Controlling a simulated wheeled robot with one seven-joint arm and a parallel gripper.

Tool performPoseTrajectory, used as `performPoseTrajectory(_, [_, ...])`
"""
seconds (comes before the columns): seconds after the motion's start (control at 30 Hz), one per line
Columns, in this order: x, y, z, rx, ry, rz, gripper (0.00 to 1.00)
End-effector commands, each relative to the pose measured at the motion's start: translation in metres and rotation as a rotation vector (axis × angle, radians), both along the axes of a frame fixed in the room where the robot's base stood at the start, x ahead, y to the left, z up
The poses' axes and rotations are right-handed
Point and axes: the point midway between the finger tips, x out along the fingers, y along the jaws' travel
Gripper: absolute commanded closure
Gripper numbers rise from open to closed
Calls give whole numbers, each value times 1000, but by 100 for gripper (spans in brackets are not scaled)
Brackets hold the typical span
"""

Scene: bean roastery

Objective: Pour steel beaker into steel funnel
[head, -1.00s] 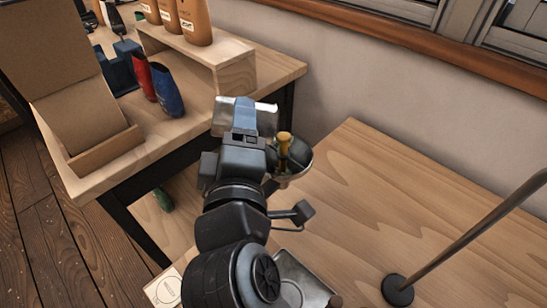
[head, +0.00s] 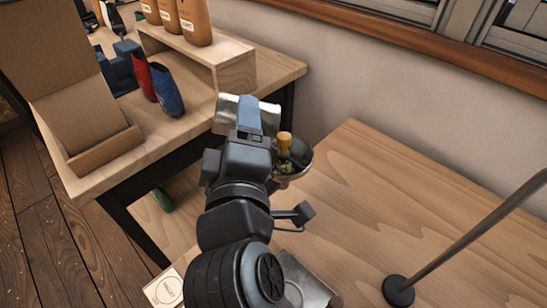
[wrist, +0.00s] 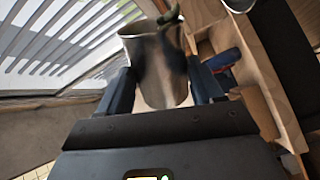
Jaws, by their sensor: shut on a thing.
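The steel beaker (head: 268,115) is in my gripper (head: 247,112), partly hidden behind it in the head view, and looks tipped on its side. In the wrist view the beaker (wrist: 158,65) sits between the two fingers of my gripper (wrist: 160,88), with a dark green clump at its rim. My gripper is shut on it. A round steel vessel (head: 303,163), seemingly the funnel, is just right of my wrist, below the beaker. Green matter and a yellow upright piece show in it. My arm hides its left side and lower part.
A bench (head: 105,160) at left holds a cardboard box (head: 78,105), red and blue bags (head: 168,95) and a wooden shelf (head: 235,75) with bottles. A metal rod on a black base (head: 398,291) stands at right. The wooden table (head: 400,190) is mostly clear there.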

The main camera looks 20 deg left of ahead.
Motion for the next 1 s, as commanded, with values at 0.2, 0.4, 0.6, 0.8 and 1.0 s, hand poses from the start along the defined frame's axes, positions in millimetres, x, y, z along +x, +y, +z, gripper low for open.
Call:
performPoseTrajectory(0.2, [0,0,1,3,0,1,73])
performPoseTrajectory(0.4, [0,0,1,6,2,1,73])
performPoseTrajectory(0.6, [0,-1,1,14,6,1,73])
performPoseTrajectory(0.8, [1,-1,2,24,11,1,73])
performPoseTrajectory(1.0, [1,-2,2,37,18,1,73])
